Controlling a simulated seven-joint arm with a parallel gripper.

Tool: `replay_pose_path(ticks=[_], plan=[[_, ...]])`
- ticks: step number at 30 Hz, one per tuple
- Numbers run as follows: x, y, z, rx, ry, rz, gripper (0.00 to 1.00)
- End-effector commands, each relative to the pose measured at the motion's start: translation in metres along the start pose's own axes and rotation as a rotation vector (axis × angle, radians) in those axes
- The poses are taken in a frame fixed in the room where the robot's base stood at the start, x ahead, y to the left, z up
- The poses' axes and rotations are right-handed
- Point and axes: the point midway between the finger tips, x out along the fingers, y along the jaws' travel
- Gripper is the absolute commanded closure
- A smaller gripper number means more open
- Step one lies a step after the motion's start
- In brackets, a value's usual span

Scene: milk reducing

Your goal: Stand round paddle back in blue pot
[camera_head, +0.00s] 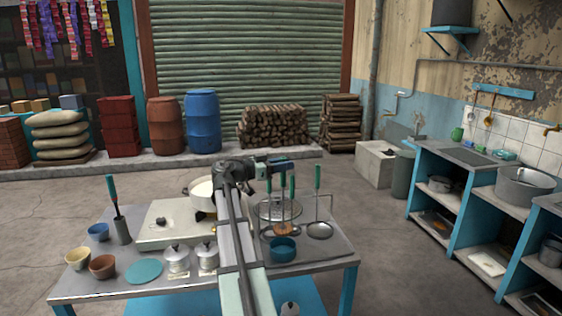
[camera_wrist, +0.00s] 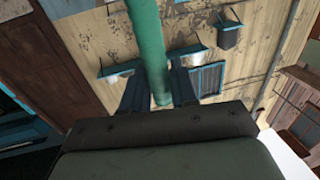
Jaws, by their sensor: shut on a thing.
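My gripper (camera_head: 284,167) is above the right half of the table, shut on a green handle. In the wrist view the green handle (camera_wrist: 148,45) passes between the two dark fingers (camera_wrist: 160,88). The round paddle (camera_head: 284,229) shows a brown wooden disc low down, and the held handle appears to be its own. It hangs about upright. The blue pot (camera_head: 283,250) stands on the table's right part. The disc appears just above or behind the pot's rim; I cannot tell whether it is inside. The pot's inside is mostly hidden.
A strainer with a green handle (camera_head: 318,181) hangs to the right, and other utensils are close beside the paddle. A white pan (camera_head: 202,190) sits on the stove (camera_head: 165,222). Lidded metal pots (camera_head: 177,259) and a teal disc (camera_head: 144,271) are at the front left.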

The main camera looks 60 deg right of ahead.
Motion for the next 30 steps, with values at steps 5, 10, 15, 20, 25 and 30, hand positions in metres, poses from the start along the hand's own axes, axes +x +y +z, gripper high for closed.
replay_pose_path(ticks=[5, 10, 15, 20, 25, 30], plan=[[0.000, 0.000, 0.012, -0.002, 0.001, 0.000, 1.00], [0.000, 0.000, 0.023, -0.001, 0.001, 0.000, 1.00], [0.000, 0.000, 0.034, -0.002, 0.001, 0.000, 1.00], [0.000, 0.000, 0.044, -0.001, 0.001, 0.000, 1.00], [0.000, 0.000, 0.055, -0.002, 0.001, 0.000, 1.00], [0.000, 0.000, 0.066, -0.001, 0.001, 0.000, 1.00]])
